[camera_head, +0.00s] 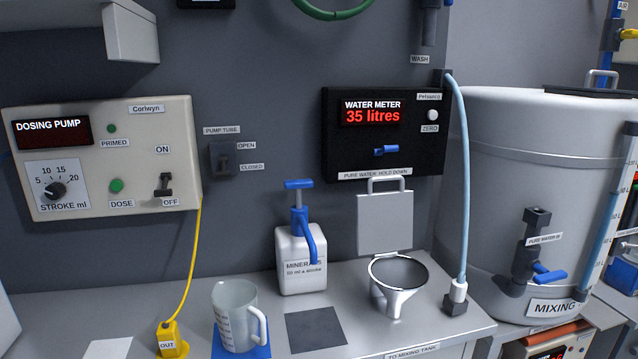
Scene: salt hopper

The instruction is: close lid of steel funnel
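The steel funnel (393,301) stands on the grey counter, right of centre, with its round mouth open and facing up. Its lid (385,222) is a flat grey square plate, standing upright behind the mouth, so the funnel is open. A grey loop handle (390,183) is at the top edge of the lid. Neither my left nor my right gripper shows in the head view.
A white minerals bottle (301,262) with a blue pump stands left of the funnel. A clear jug (235,312) sits on a blue mat. A pale blue hose (464,190) and the mixing tank (490,200) are right of the funnel. A dark square (315,330) lies bare in front.

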